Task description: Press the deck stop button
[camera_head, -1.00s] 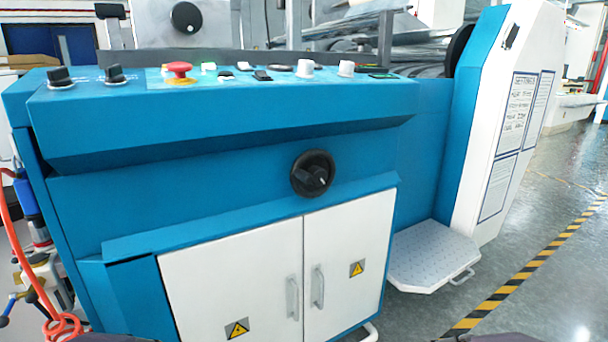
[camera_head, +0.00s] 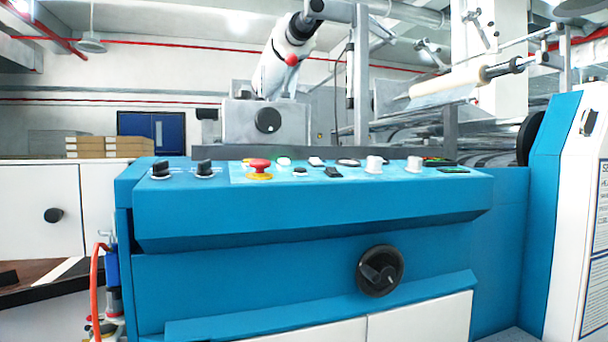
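A red mushroom-shaped button (camera_head: 259,165) with a yellow base stands on top of the blue control deck (camera_head: 320,215), left of its middle. This looks like the stop button. Two black knobs sit to its left, one at the deck's left end (camera_head: 161,169) and one beside it (camera_head: 204,168). Several white and black controls are to its right, including two white knobs (camera_head: 374,164). Nothing touches the red button. Neither of my grippers shows in the head view.
A black handwheel (camera_head: 380,270) sticks out of the deck's front. A white-sided blue housing (camera_head: 565,220) stands at the right. A red hose (camera_head: 95,285) hangs at the left near a dark brown surface (camera_head: 40,275). The space above the deck front is clear.

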